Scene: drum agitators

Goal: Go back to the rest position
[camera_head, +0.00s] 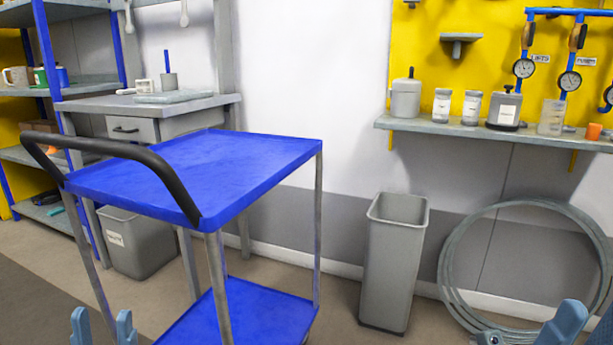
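My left gripper (102,327) shows at the bottom left edge. Its two blue-grey fingertips stand apart with nothing visible between them, in front of the blue cart's left legs in the picture. My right gripper (530,330) is at the bottom right edge, cut off by the frame. One blue-grey finger shows clearly and what looks like the tip of the other shows to its left, with a gap between them. No held object is visible in either gripper. Most of both arms is out of view.
A blue two-shelf cart (200,165) with a black handle stands close at left, its top empty. A tall grey bin (392,265) and a hose coil (450,280) stand by the wall. A wall shelf (480,134) holds jars. A grey bench (85,105) is behind the cart.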

